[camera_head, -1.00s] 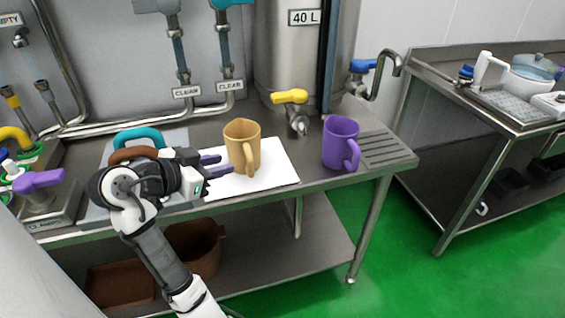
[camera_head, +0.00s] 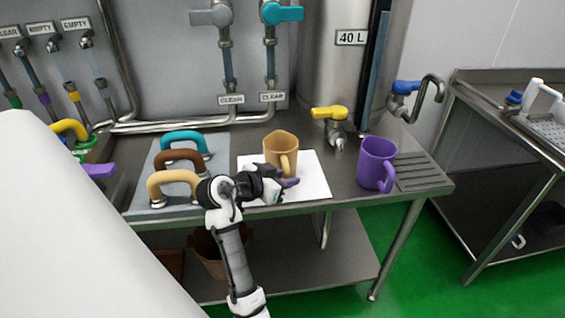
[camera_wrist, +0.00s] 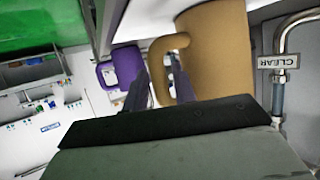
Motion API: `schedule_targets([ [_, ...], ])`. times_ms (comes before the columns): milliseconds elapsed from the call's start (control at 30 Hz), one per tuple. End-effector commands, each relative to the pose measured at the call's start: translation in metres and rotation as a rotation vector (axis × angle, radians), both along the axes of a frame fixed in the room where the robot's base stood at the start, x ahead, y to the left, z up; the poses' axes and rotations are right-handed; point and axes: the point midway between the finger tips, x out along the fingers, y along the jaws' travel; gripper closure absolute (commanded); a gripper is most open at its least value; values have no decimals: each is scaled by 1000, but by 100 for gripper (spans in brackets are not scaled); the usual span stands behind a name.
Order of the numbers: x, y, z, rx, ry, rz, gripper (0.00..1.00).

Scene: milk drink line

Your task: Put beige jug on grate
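The beige jug (camera_head: 281,150) stands upright on a white mat, its handle toward the front. My gripper (camera_head: 290,183) is at the handle, low on the jug's near side. In the wrist view, the beige jug (camera_wrist: 222,45) is at upper right, and my gripper's fingers (camera_wrist: 160,75) are apart, one on each side of the handle bar. I cannot tell whether they touch it. The grate (camera_head: 420,172) is a slatted area at the table's right end, with nothing standing on its visible slats.
A purple jug (camera_head: 376,165) stands between the mat (camera_head: 315,178) and the grate; it also shows in the wrist view (camera_wrist: 126,66). A yellow-handled tap (camera_head: 330,114) is behind. Teal, brown and beige handles (camera_head: 173,183) stand on a grey board at left.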

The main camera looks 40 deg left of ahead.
Motion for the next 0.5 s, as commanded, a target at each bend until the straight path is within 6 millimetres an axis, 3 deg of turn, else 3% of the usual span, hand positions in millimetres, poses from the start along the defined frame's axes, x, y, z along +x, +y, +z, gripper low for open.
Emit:
schedule_targets([
  [133, 16, -2, -6, -1, 1, 0, 73],
  [400, 20, -2, -8, 0, 0, 1, 73],
  [500, 20, -2, -8, 1, 0, 1, 85],
])
